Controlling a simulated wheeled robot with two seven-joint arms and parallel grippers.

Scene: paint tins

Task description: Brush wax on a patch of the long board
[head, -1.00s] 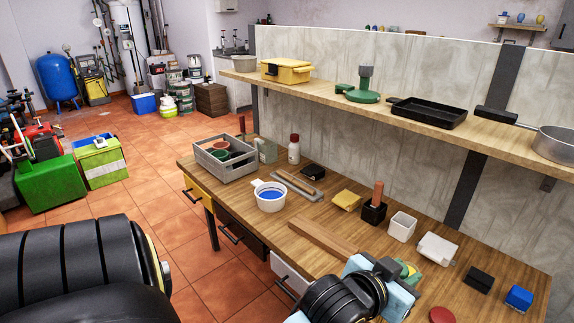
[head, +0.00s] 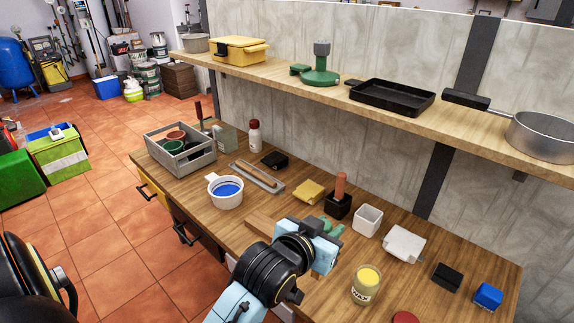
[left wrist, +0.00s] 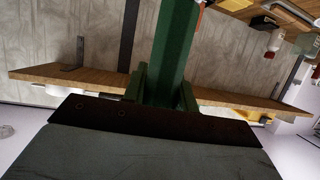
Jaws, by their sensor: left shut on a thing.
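The long board (head: 262,224) lies flat on the bench; my left arm and gripper hide much of it. A glass jar of yellow wax (head: 367,287), labelled WAX, stands open to the right of my left gripper. My left gripper (head: 333,228) is over the bench by the board's right part, with green showing at its tip. In the left wrist view it is shut on a brush, whose green handle (left wrist: 176,45) runs up the picture and whose wide dark ferrule and grey bristles fill the bottom. I cannot tell whether the bristles touch the board.
A shelf (head: 400,110) overhangs the back.

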